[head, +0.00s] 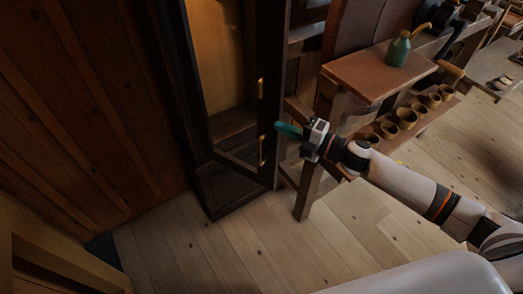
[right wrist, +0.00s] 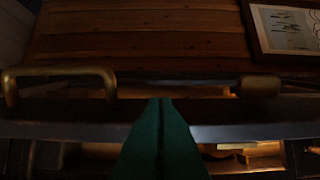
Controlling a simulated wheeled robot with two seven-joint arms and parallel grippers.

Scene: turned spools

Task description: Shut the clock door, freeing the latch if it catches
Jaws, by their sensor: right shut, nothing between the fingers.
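The tall dark clock case (head: 235,192) stands left of centre in the head view. Its glazed door (head: 276,60) has a dark frame, and a warm-lit interior shows behind it. I cannot tell how far the door stands from the case. A brass bar handle (head: 262,150) is low on the door, with a smaller brass piece (head: 260,88), perhaps the latch, above. Both show in the right wrist view, the handle (right wrist: 60,71) left and the brass piece (right wrist: 258,85) right. My right gripper (head: 279,127) is shut and empty beside the door edge; contact is unclear. My left gripper is not seen.
A wooden bench (head: 365,72) with a green oil can (head: 397,50) stands right of the clock. A lower shelf holds several brown pots (head: 406,118) close to my right arm. The plank floor (head: 240,250) in front is clear. A plank wall (head: 80,100) is at left.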

